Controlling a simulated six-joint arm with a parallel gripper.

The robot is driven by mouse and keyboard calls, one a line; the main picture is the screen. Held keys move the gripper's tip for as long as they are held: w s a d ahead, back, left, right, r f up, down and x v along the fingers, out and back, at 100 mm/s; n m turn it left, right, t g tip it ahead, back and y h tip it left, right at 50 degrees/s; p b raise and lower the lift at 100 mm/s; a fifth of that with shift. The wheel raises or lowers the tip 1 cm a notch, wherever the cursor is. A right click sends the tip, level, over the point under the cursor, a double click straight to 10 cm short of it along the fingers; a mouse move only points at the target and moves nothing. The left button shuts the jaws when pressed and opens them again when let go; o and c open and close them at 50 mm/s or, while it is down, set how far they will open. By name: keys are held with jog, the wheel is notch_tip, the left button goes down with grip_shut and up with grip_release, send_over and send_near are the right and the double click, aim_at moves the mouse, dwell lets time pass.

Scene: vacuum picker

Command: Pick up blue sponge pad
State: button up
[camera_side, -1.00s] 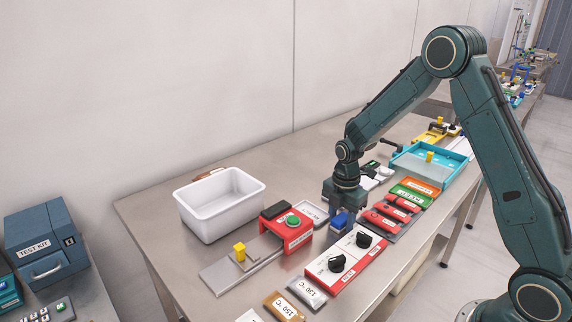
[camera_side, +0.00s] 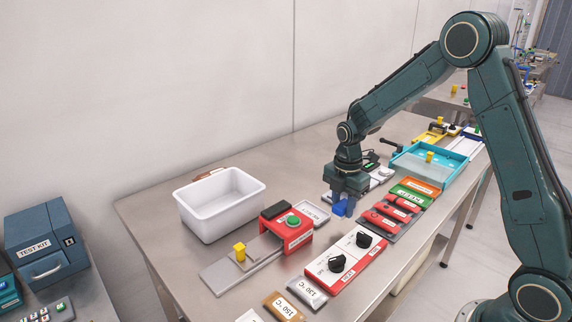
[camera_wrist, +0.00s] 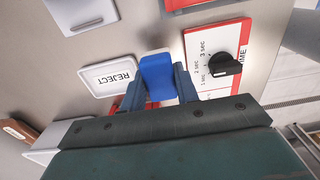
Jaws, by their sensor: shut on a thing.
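The blue sponge pad (camera_wrist: 157,76) is between the two fingers of my gripper (camera_wrist: 160,86) in the wrist view. The fingers are shut on it from both sides. In the side view the blue pad (camera_side: 340,208) shows at the lower end of my gripper (camera_side: 347,200), near the middle of the table. It appears to be held above the surface, between the REJECT tray and the red-edged dial panel. Part of the pad is hidden by the fingers.
The REJECT tray (camera_wrist: 107,77) lies just left of the pad in the wrist view. A dial panel (camera_side: 344,258) with black knobs is in front. A white bin (camera_side: 212,229), a red stand with a green button (camera_side: 287,238) and red blocks (camera_side: 385,221) are around. A blue tray (camera_side: 462,171) stands farther right.

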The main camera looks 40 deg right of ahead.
aim_at(343, 204)
notch_tip(343, 204, up, 16)
jog(key=shift+f, duration=0.2)
jog(key=shift+f, duration=0.1)
dwell(0.7)
